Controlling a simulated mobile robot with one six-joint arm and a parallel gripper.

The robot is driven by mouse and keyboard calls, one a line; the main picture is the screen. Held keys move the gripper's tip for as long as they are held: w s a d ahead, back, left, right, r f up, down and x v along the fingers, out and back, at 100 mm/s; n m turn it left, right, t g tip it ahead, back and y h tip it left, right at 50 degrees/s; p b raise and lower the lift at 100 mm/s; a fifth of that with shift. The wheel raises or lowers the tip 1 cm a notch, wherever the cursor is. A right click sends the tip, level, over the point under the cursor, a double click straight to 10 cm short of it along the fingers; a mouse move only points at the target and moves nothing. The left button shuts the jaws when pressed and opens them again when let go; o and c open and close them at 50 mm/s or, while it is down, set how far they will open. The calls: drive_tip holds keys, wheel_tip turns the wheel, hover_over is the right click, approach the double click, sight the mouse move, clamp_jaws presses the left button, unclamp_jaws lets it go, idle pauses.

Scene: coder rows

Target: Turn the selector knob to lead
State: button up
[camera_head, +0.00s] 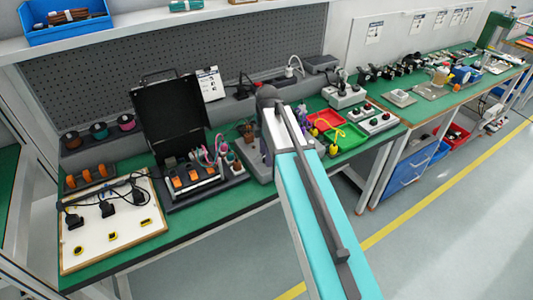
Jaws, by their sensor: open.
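I cannot make out a selector knob or a "lead" mark at this size. Small control boxes with red and green buttons (377,119) lie on the green bench (215,204), right of my arm. A light grey device (345,97) stands behind them; its details are too small to read. My arm rises from the bottom of the view, and its teal link crosses the front edge of the bench. My gripper is not visible; the arm hides part of the bench around its far end.
An open black case (170,110) and a white board with black plugs (112,220) stand left. Red (328,119) and green (346,137) trays lie right of my arm. A second bench (440,98) continues right. The floor in front (440,220) is clear.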

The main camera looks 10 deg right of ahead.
drive_tip(key=shift+c, duration=0.4)
drive_tip(key=c, duration=1)
drive_tip(key=shift+o, duration=0.2)
drive_tip(key=shift+m, duration=0.6)
drive_tip(key=m, duration=0.2)
drive_tip(key=shift+m+p, duration=0.3)
drive_tip(key=m, duration=0.4)
drive_tip(key=shift+p, duration=0.3)
drive_tip(key=m, duration=0.4)
drive_tip(key=shift+w+h, duration=0.1)
drive_tip(key=shift+h, duration=0.2)
drive_tip(key=shift+m+p, duration=0.35)
drive_tip(key=shift+m, duration=1.65)
